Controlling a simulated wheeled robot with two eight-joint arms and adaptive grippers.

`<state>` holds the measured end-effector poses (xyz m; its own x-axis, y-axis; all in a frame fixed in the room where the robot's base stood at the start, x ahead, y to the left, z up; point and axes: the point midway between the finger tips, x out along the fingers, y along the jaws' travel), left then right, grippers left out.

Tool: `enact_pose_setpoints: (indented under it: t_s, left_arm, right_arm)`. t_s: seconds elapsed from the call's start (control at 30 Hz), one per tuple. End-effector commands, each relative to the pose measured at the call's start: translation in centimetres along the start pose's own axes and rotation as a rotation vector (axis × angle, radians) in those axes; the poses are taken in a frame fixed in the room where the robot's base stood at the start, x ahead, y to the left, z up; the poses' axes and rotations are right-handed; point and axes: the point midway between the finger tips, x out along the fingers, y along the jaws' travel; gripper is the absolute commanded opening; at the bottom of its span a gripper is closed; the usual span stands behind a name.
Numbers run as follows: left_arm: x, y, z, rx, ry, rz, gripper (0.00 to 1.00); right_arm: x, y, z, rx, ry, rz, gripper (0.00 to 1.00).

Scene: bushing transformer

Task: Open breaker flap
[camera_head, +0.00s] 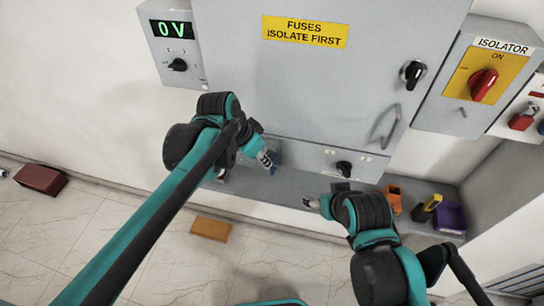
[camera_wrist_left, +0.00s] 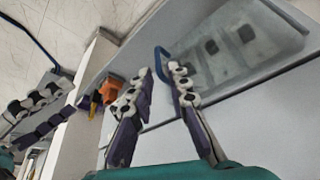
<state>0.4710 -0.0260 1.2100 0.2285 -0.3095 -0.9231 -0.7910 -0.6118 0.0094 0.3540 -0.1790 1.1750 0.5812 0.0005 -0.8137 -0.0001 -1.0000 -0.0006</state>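The breaker flap (camera_wrist_left: 235,45) is a clear, glassy cover with dark switches behind it, at the upper right of the left wrist view. It looks shut over them. A blue tab (camera_wrist_left: 162,62) sticks out at its left edge. My left gripper (camera_wrist_left: 160,72) is open, its two fingertips just short of the tab or beside it; contact cannot be told. In the head view my left gripper (camera_head: 267,160) is at the cabinet's lower panel, and my arm hides most of the flap there. My right gripper (camera_head: 312,203) hangs over the shelf, its fingers apart and empty.
The grey cabinet (camera_head: 290,100) has a black knob and a handle (camera_head: 385,127). A voltage box (camera_head: 170,45) reads 0 V. The isolator (camera_head: 484,82) is at right. The shelf (camera_head: 285,195) holds an orange holder (camera_head: 392,197) and a purple bin (camera_head: 450,217) to the right.

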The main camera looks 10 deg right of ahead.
Motion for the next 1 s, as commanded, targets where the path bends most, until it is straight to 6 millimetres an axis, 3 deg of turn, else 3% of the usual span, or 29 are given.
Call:
enact_pose_setpoints:
  t_s: [0.17,0.53,0.93,1.0]
  left_arm:
    - [1.4,0.3,-0.7,0.026,-0.004,0.015,0.17]
    - [7.0,0.3,-0.6,0.024,-0.004,0.012,0.17]
    - [8.0,0.3,-0.6,0.022,-0.003,0.012,0.17]
    - [8.0,0.3,-0.6,0.022,-0.003,0.012,0.01]
  right_arm:
    - [0.1,0.0,0.1,0.000,0.000,0.000,0.69]
    - [1.1,0.0,0.8,0.000,0.000,0.000,0.69]
    - [1.1,0.0,0.8,0.000,0.000,0.000,0.69]
    - [1.1,0.0,0.8,0.000,0.000,0.000,0.69]
